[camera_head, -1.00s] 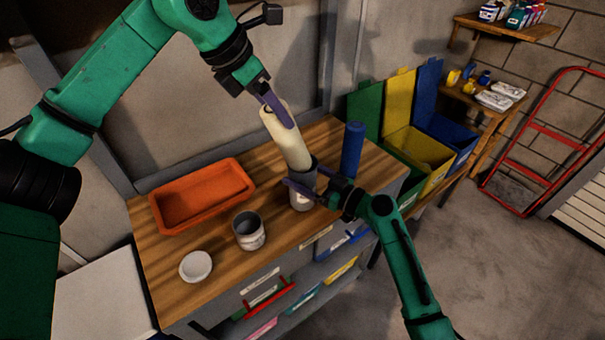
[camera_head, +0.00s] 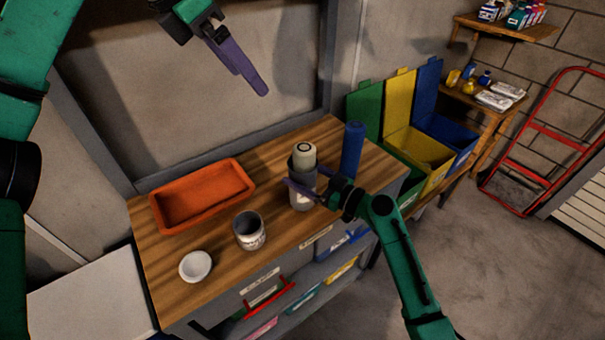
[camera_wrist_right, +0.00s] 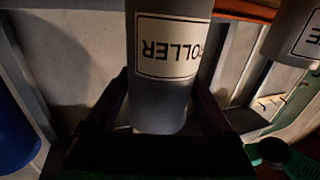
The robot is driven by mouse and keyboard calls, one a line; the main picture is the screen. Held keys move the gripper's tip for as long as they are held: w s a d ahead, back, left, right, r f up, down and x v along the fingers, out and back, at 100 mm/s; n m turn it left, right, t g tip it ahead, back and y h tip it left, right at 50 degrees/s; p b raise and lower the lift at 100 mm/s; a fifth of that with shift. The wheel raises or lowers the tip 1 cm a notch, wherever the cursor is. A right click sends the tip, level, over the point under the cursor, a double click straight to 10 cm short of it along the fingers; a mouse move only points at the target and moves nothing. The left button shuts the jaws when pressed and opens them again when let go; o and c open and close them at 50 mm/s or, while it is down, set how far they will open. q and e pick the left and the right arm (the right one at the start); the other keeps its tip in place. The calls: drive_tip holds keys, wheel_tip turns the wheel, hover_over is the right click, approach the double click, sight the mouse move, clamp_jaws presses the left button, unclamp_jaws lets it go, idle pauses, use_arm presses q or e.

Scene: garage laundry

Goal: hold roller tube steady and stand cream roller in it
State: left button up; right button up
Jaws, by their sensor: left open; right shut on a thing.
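The cream roller (camera_head: 305,151) stands in the grey roller tube (camera_head: 302,196) on the wooden bench, with only its top end showing above the rim. My right gripper (camera_head: 304,190) is shut on the roller tube, one finger on each side. In the right wrist view the tube (camera_wrist_right: 160,95) fills the space between the fingers, with its label "ROLLER" upside down. My left gripper (camera_head: 262,90) is open and empty, raised above and to the left of the tube, clear of the roller.
A blue roller (camera_head: 352,150) stands just right of the tube. An orange tray (camera_head: 203,221), a grey labelled cup (camera_head: 249,240) and a white bowl (camera_head: 196,266) are on the bench to the left. Green, yellow and blue bins (camera_head: 424,150) stand at the right.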

use_arm(q)
drive_tip(key=shift+s+a+r, duration=0.15)
drive_tip(key=shift+r, duration=0.3)
